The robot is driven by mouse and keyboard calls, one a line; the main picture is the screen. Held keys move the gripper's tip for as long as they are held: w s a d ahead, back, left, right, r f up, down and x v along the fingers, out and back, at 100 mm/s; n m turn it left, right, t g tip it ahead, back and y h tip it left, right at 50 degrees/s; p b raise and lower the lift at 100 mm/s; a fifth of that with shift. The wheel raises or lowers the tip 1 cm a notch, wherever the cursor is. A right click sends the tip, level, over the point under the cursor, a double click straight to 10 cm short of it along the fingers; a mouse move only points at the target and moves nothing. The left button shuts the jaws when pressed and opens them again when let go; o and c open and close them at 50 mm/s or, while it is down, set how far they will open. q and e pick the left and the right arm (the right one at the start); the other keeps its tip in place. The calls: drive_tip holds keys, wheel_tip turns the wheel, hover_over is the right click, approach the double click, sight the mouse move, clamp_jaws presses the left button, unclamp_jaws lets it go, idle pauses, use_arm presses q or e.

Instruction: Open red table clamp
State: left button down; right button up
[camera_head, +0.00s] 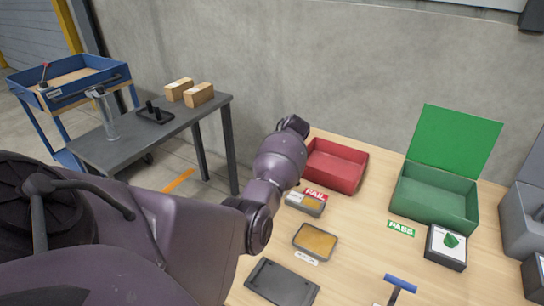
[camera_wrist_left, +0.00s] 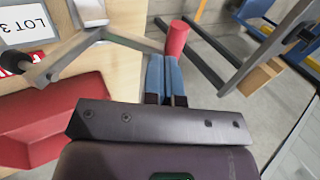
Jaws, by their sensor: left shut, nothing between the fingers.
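In the left wrist view, a red cylindrical handle (camera_wrist_left: 177,38) sits at the end of a grey metal bar linkage (camera_wrist_left: 128,41), which I take for the red table clamp. The linkage runs left towards the table edge. My left gripper (camera_wrist_left: 164,58) has its two blue fingers shut together and empty, with the tips just by the lower end of the handle; I cannot tell whether they touch. In the head view my left arm reaches over the table's left edge, and its fingers and the clamp are hidden. My right gripper is not in view.
A red bin (camera_head: 336,166) and a green lidded bin (camera_head: 437,193) stand on the wooden table. A grey side table (camera_head: 164,134) stands left.

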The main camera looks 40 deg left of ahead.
use_arm(q)
drive_tip(key=shift+s+a+h+p, duration=0.15)
drive_tip(key=shift+a+h+p, duration=0.2)
drive_tip(key=shift+a+h, duration=0.5)
drive_tip(key=shift+s+a+f+t+h, duration=0.15)
drive_tip(key=shift+a+f+t+h, duration=0.25)
drive_tip(key=shift+a+f+h, duration=0.35)
drive_tip(key=shift+f, duration=0.25)
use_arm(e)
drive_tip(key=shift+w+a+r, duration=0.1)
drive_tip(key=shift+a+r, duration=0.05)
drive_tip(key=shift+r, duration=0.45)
use_arm(q)
drive_tip(key=shift+s+a+f, duration=0.1)
drive_tip(key=shift+a, duration=0.05)
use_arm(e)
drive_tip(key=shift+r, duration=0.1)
use_arm(q)
drive_tip(key=shift+p, duration=0.3)
